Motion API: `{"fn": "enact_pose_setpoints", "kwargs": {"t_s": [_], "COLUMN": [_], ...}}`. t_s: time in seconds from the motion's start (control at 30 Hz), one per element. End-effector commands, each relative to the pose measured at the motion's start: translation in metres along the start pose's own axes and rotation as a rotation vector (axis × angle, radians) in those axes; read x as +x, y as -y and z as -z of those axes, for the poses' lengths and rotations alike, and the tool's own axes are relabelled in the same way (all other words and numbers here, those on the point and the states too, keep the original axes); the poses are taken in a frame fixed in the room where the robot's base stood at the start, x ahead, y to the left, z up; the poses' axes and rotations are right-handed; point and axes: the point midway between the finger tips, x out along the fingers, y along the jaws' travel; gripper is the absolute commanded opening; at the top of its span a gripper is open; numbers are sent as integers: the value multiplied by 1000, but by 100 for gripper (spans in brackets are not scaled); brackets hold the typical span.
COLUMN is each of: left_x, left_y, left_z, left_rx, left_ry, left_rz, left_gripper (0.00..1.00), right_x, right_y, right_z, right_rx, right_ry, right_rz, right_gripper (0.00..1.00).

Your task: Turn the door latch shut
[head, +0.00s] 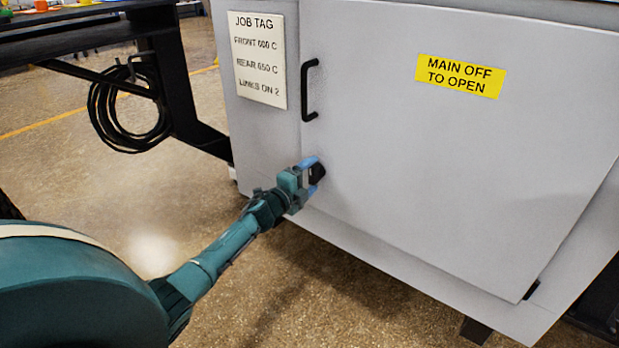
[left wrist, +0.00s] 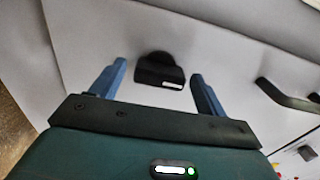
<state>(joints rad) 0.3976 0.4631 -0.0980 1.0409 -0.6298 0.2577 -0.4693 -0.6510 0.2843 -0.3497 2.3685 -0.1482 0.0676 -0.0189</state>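The door latch (head: 317,173) is a small black knob low at the left edge of the grey cabinet door (head: 430,150). In the left wrist view the latch (left wrist: 160,71) has a wide bar with a white mark on one end, and a rounded part behind it. My left gripper (head: 311,166) is at the latch, with its blue fingers pointing at the door. In the left wrist view the left gripper (left wrist: 155,82) is open, one finger on each side of the latch, with gaps between. The door looks closed against its frame. My right gripper is out of view.
A black door handle (head: 309,90) is above the latch. A job tag (head: 258,59) is left of it, and a yellow sign (head: 460,76) is on the door. A black table frame with a coiled cable (head: 128,108) stands at the left.

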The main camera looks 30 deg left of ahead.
Motion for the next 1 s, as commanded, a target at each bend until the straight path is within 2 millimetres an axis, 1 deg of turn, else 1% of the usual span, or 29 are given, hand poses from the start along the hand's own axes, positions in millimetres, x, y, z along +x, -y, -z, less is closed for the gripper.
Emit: {"fn": "enact_pose_setpoints", "kwargs": {"t_s": [0.23, 0.37, 0.47, 0.5, 0.73, 0.8, 0.9, 1.0], "left_x": [0, -7, -21, -28, -78, -92, -109, -122], "left_y": [0, 1, 1, 2, 2, 1, 1, 0], "left_z": [0, 0, 0, 0, 1, 1, 0, 0], "left_rx": [2, 3, 3, 3, 2, 1, 0, 0], "left_ry": [-1, -1, -1, -1, -2, -2, 0, 0], "left_rz": [0, -1, -3, -3, -4, -3, -3, -2], "left_gripper": [76, 76, 76, 76, 76, 76, 76, 76], "right_x": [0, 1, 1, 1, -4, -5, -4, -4], "right_y": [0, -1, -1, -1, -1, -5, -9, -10], "right_z": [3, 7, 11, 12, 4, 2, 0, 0], "right_rx": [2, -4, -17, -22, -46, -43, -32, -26], "right_ry": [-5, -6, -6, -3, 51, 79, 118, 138], "right_rz": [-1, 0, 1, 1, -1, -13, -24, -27], "right_gripper": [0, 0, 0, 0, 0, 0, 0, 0]}}
